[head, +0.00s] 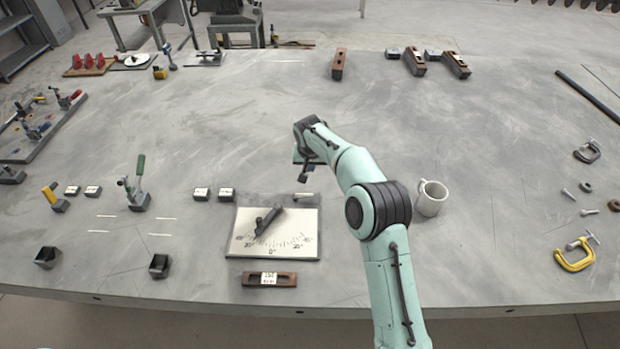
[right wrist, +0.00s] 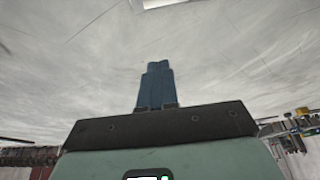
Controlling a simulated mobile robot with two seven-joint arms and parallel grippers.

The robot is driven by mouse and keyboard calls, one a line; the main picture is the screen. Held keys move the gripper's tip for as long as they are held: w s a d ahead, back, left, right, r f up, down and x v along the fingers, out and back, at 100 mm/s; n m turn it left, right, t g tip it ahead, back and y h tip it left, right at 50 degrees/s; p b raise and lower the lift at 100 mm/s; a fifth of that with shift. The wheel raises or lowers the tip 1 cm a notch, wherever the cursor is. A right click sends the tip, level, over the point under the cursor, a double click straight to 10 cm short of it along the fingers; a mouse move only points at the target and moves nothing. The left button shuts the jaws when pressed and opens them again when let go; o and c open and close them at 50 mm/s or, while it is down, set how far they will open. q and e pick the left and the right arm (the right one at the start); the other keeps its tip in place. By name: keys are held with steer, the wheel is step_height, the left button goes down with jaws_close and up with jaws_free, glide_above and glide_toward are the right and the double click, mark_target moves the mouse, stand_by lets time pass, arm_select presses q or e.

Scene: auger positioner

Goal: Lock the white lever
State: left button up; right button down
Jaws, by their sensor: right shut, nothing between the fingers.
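A white angle plate (head: 290,243) with a degree scale lies flat near the front middle of the table. A dark pointer-like lever (head: 266,221) sits on it, slanting toward the left part of the scale. I cannot make out a clearly white lever. My right gripper (head: 305,176) is above the table beyond the plate, apart from it, and partly hidden by its own wrist. In the right wrist view its blue fingers (right wrist: 155,85) are together with nothing between them. My left gripper is not in view.
A white mug (head: 431,198) stands right of my right arm. A green-handled toggle clamp (head: 137,184) and small blocks (head: 202,194) are left of the plate. A brown labelled block (head: 269,280) lies in front of it.

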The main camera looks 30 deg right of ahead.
mark_target(304, 197)
steer(key=p+x, duration=0.1)
steer(key=x, duration=0.8)
steer(key=shift+w, duration=0.15)
steer(key=s, duration=0.1)
steer(key=s+a+f+b, duration=0.1)
steer(key=shift+s+a, duration=0.25)
steer(key=shift+s, duration=0.15)
steer(key=shift+s+a, duration=0.15)
steer(key=shift+s, duration=0.1)
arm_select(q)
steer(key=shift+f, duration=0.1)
arm_select(e)
steer(key=shift+a+f, duration=0.1)
steer(key=shift+f, duration=0.05)
